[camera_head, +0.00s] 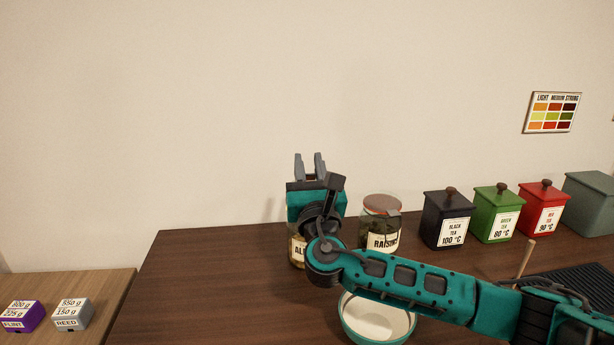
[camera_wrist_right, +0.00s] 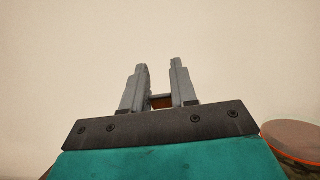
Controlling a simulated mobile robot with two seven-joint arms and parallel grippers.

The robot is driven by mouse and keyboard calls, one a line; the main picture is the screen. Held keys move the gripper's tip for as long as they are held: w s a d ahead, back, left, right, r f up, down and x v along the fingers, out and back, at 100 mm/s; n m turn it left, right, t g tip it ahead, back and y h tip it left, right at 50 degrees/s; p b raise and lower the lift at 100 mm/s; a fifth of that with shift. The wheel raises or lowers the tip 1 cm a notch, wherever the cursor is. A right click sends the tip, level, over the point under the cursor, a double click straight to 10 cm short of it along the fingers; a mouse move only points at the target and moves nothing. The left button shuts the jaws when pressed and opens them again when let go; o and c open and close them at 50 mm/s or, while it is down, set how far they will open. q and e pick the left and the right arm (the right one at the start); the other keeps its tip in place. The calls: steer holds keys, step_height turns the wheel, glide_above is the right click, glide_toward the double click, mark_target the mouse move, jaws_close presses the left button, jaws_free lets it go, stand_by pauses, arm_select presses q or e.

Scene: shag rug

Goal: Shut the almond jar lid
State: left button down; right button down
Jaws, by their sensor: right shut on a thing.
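The almond jar (camera_head: 296,252) stands on the dark wooden table, mostly hidden behind my right arm; only part of its label, "AL", shows. My right gripper (camera_head: 310,167) is above and in front of the jar with its fingers pointing up and away. In the right wrist view, the gripper (camera_wrist_right: 161,85) has a small brown piece between the bases of its fingers, which looks like the edge of the almond jar lid (camera_wrist_right: 162,102). The fingers are shut on it. The rest of the lid and the jar's mouth are hidden. My left gripper is not in view.
A raisins jar (camera_head: 381,222) with a brown lid stands close at right. A teal bowl (camera_head: 350,328) lies in front, under my right arm. Black (camera_head: 447,218), green (camera_head: 498,213) and red (camera_head: 543,207) tea tins stand further right. The table left of the jar is clear.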

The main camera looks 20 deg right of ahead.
steer(key=shift+s+a+f, duration=0.25)
steer(key=shift+s+f, duration=0.45)
steer(key=shift+f, duration=0.3)
steer(key=c, duration=1.3)
jaws_free()
steer(key=o, duration=0.3)
steer(key=shift+r, duration=0.25)
steer(key=shift+o, duration=0.2)
steer(key=v, duration=1.3)
steer(key=shift+d+r, duration=0.1)
steer(key=shift+c, duration=0.4)
